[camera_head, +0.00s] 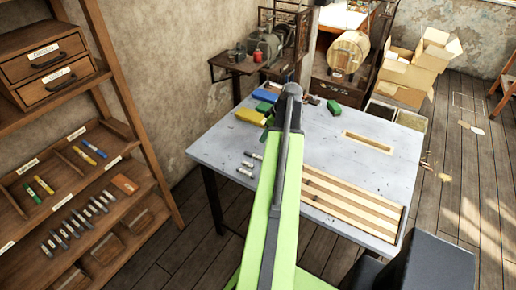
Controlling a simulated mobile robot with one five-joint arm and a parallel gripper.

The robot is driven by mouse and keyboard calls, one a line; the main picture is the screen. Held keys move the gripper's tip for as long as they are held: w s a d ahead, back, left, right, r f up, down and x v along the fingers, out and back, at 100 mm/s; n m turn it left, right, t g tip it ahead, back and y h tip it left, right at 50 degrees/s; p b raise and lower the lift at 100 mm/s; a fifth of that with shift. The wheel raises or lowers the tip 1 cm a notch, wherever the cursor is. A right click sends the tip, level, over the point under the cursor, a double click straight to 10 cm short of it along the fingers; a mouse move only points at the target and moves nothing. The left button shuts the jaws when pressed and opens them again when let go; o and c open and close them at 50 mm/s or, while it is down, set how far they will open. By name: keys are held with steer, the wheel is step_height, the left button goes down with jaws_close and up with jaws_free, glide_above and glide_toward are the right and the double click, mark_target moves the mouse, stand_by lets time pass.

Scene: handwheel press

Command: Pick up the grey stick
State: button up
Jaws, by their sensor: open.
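Several short grey sticks (248,164) lie on the grey table, near its left edge and left of my green arm. A row of several grey sticks (78,223) also lies on the lower shelf at left. I cannot tell which one is the grey stick of the task. My arm rises from the bottom of the picture over the middle of the table. Its dark upper end is above the table's far part. My gripper's fingers cannot be made out; the arm hides what is behind it. No stick is seen held.
Yellow (250,117), blue (265,95) and green (334,107) blocks lie on the table's far side. A slatted wooden tray (350,205) lies at front right. Wooden shelves (130,90) stand at left. Cardboard boxes (405,75) are behind right. The table's right middle is mostly clear.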

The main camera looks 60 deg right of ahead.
steer(key=s+d, duration=0.2)
steer(key=s, duration=0.1)
steer(key=b, duration=1.1)
glide_above(259, 157)
steer(key=s, duration=0.3)
steer(key=f, duration=0.7)
steer(key=d+f, duration=0.1)
steer(key=f, duration=0.2)
steer(key=shift+w+f, duration=0.25)
steer(key=shift+f, duration=0.15)
steer(key=shift+w+f+b, duration=0.15)
steer(key=shift+b, duration=0.15)
steer(key=shift+a, duration=0.1)
steer(key=b+x, duration=0.5)
steer(key=shift+s+a+f, duration=0.15)
steer(key=shift+s+a, duration=0.1)
steer(key=shift+a, duration=0.05)
jaws_close()
